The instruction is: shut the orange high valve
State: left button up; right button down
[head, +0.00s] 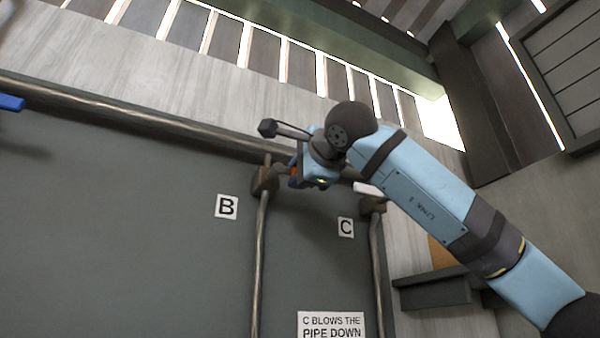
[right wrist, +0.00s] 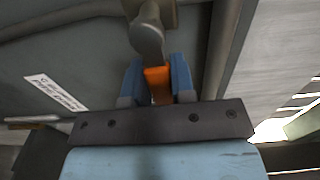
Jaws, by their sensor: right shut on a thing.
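The orange valve handle (right wrist: 157,82) is between the two blue fingers of my right gripper (right wrist: 157,85) in the right wrist view. The fingers are closed on it from both sides. The handle joins a grey-brown valve body (right wrist: 147,38) just beyond the fingertips. In the head view, my right gripper (head: 294,176) is at the brown valve fitting (head: 265,180) on the pipe beside the label B. Only a small bit of orange shows there; my gripper hides the rest. My left gripper is not in view.
A white lever (head: 368,188) is on the valve by label C (head: 346,228), close to my right arm. A blue piece (head: 11,102) juts in at the left edge. A long pipe (head: 140,115) runs along the panel top. A sign (head: 331,326) reads "C blows the pipe down".

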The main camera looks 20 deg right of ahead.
jog(key=c, duration=1)
grip_release()
jog(key=shift+o, duration=0.2)
jog(key=s+b, duration=0.4)
jog(key=s, duration=1)
jog(key=shift+d, duration=0.2)
